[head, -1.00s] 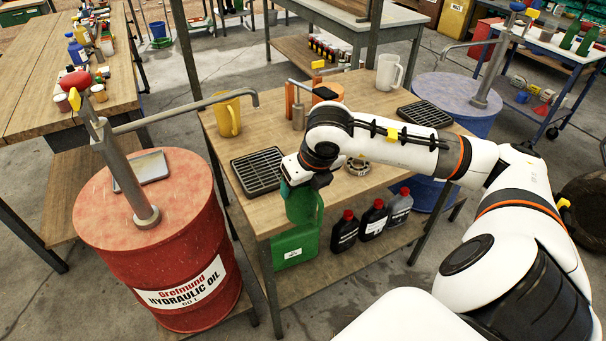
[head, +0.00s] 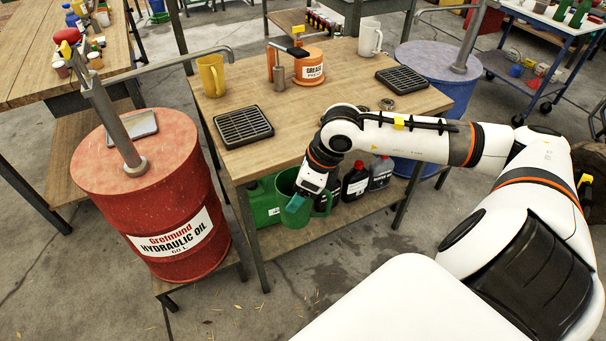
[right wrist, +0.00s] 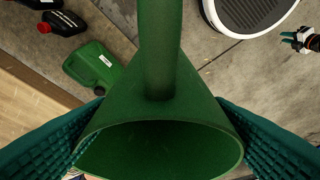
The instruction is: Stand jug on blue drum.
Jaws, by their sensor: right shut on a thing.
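A green jug (head: 288,211) hangs in my right gripper (head: 300,204) in the head view, in front of the bench's near edge. In the right wrist view the jug's wide mouth (right wrist: 160,128) and handle (right wrist: 160,50) fill the middle. The teal fingers (right wrist: 160,135) are shut, one on either side of the jug. The blue drum (head: 428,60) stands behind the bench at its right end, with a hand pump on its top. A small part at the right edge of the wrist view may be my left gripper (right wrist: 303,40); its fingers are unclear.
The bench (head: 345,92) holds a yellow jug (head: 212,75), a white jug (head: 369,38), an orange grease tin (head: 309,68) and two black grates. A green canister (head: 262,203) and dark bottles stand on its lower shelf. A red drum (head: 145,190) with a pump stands left.

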